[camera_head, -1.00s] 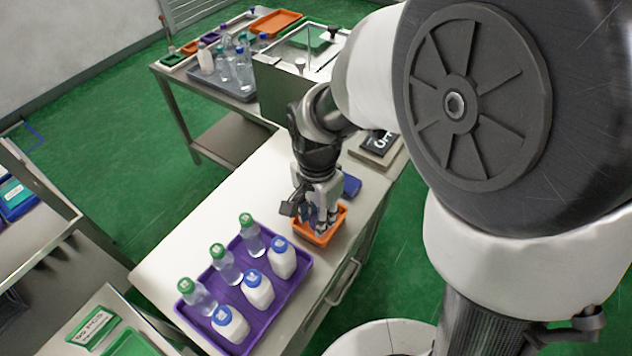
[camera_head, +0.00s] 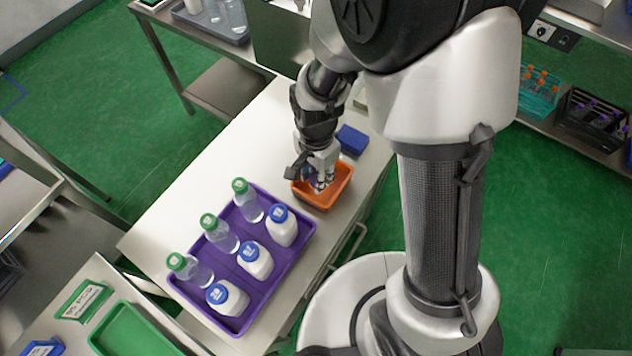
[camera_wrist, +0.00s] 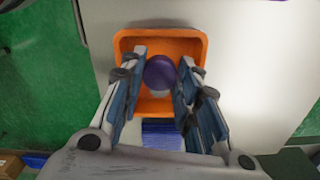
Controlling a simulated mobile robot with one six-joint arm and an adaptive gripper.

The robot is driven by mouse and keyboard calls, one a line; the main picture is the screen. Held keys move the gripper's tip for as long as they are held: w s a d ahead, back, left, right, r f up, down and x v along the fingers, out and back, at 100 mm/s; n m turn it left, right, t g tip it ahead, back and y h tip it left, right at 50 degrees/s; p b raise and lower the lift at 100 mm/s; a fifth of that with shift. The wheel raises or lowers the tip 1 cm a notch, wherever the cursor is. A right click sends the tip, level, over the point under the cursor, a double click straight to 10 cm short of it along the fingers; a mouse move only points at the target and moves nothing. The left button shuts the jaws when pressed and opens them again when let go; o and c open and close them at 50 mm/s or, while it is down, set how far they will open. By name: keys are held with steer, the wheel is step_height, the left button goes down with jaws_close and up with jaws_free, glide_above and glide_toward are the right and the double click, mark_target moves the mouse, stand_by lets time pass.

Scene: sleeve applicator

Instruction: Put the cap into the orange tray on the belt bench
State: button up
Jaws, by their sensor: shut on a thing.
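The orange tray (camera_head: 323,205) is a small open box near the right edge of the white bench. It fills the middle of the wrist view (camera_wrist: 207,45). The purple cap (camera_wrist: 160,70) shows between my fingertips, above or inside the tray. A pale part shows just below it. My gripper (camera_head: 321,184) points down into the tray's opening. In the wrist view, my gripper (camera_wrist: 162,78) has a finger on each side of the cap and is shut on it. Whether the cap touches the tray floor cannot be told. The fingers hide the cap in the head view.
A purple tray (camera_head: 222,253) with several green-capped and blue-capped bottles stands in front left of the orange tray. A blue block (camera_head: 352,140) sits just behind the orange tray and shows in the wrist view (camera_wrist: 163,134). The white bench (camera_head: 188,200) is bare at left.

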steer(key=shift+f+b, duration=0.8)
steer(key=shift+f, duration=2.25)
steer(key=shift+f, duration=0.1)
steer(key=shift+f, duration=0.15)
steer(key=o, duration=0.4)
steer(key=shift+w, duration=0.1)
steer(key=shift+c, duration=0.2)
step_height(320, 180, up, 13)
steer(key=p, duration=0.4)
steer(key=shift+f, duration=0.15)
